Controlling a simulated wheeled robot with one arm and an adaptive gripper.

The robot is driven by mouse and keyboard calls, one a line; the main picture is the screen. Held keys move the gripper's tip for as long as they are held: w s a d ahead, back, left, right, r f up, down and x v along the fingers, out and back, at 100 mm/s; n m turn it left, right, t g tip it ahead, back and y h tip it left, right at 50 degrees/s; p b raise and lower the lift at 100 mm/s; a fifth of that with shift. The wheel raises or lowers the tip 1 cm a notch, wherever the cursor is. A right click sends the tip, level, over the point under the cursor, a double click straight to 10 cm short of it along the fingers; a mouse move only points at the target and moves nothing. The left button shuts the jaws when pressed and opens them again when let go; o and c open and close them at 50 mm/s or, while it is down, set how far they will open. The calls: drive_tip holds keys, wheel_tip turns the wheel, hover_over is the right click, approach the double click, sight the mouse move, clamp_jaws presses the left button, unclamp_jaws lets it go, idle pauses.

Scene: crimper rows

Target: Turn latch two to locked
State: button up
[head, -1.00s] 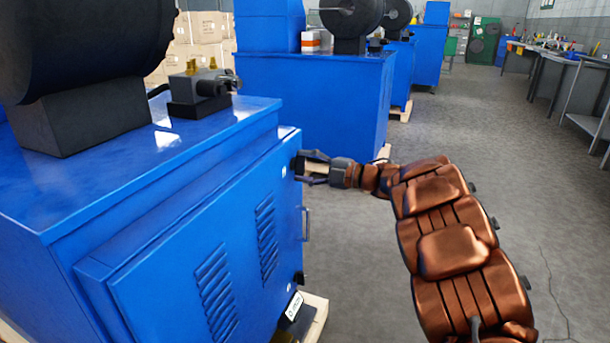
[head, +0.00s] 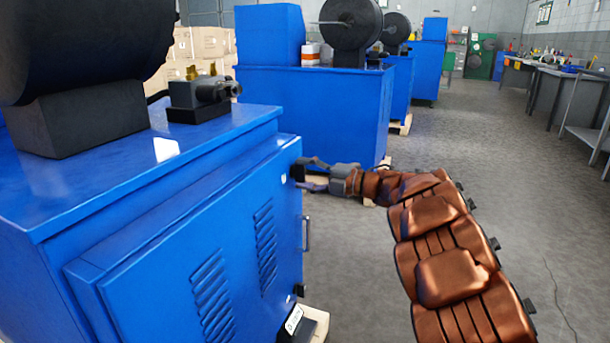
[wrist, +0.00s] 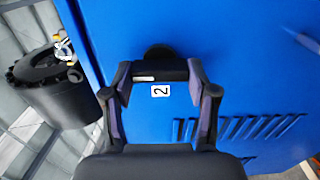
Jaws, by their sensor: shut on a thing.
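Latch two is a black latch (wrist: 158,52) on the blue cabinet door (wrist: 240,60), above a white label marked 2 (wrist: 160,91) in the wrist view. My gripper (wrist: 161,74) is shut on the latch's dark handle, with one finger on each side of it. The handle lies across the picture between the fingertips. In the head view my gripper (head: 300,174) is at the upper far edge of the cabinet door (head: 190,260). There the fingers mostly hide the latch. No marking of the locked position can be read.
A door handle (head: 307,230) and a black lower fitting (head: 299,291) stick out below my gripper. More blue machines (head: 315,110) stand behind. The floor (head: 540,220) to the right is open, with workbenches (head: 560,90) along the far wall.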

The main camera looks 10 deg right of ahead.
drive_tip(key=o, duration=1.2)
drive_tip(key=shift+c, duration=0.2)
drive_tip(key=shift+s+d, duration=0.1)
drive_tip(key=shift+d, duration=0.05)
drive_tip(key=v, duration=1.1)
drive_tip(key=shift+s+d, duration=0.2)
drive_tip(key=shift+d, duration=0.1)
